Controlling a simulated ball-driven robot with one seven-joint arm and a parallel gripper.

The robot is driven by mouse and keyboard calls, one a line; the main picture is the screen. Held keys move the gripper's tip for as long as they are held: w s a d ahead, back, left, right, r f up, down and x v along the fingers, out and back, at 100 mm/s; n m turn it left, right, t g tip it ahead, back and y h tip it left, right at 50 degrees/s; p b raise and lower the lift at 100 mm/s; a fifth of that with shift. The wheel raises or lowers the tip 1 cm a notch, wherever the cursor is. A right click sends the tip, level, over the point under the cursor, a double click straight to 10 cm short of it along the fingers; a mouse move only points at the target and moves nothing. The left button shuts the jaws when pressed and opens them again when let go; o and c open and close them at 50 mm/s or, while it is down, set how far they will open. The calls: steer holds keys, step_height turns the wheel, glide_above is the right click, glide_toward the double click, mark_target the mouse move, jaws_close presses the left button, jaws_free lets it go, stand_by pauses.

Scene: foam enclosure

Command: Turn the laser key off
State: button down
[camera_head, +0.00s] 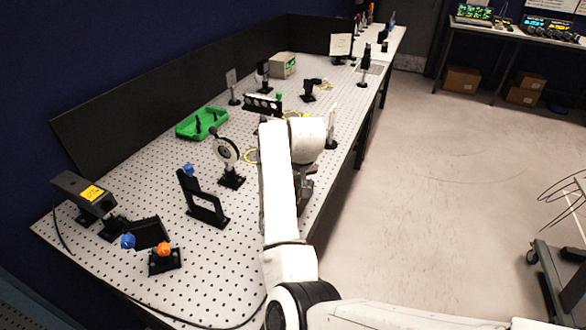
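A dark laser housing (82,194) with a yellow warning label sits at the near left end of the perforated optical table (110,262). I cannot make out a key on it. An orange knob (163,249) on a small black mount (164,262) stands near the front left; I cannot tell whether it is the key. My white arm rises from the bottom middle and bends over the table's right side. My gripper (306,190) is mostly hidden behind the arm, right of the laser and well apart from it. Its fingers cannot be made out.
Blue knobs (128,241), a black frame mount (206,208), a round optic on a post (226,152) and a green tray (201,122) stand on the table. A cable runs along its near edge. Open floor (440,180) lies right; a cart (562,270) stands lower right.

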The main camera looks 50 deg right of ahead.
steer(key=n+p, duration=0.1)
steer(key=n+y+p, duration=0.1)
steer(key=n, duration=0.1)
steer(key=n+p, duration=0.1)
steer(key=shift+s+d+r+t+y+p, duration=0.1)
steer(key=shift+d+r+t+y+p, duration=0.15)
steer(key=shift+t+y+p, duration=0.1)
steer(key=n+y, duration=0.1)
steer(key=n, duration=0.2)
steer(key=shift+f+n+p, duration=0.15)
steer(key=shift+n+p, duration=0.15)
steer(key=shift+p, duration=0.05)
steer(key=shift+n+y, duration=0.35)
steer(key=shift+n, duration=0.35)
steer(key=c, duration=1.2)
jaws_free()
steer(key=v, duration=0.3)
steer(key=b+v, duration=0.1)
steer(key=v, duration=0.6)
steer(key=shift+d+r, duration=0.1)
steer(key=shift+r, duration=0.3)
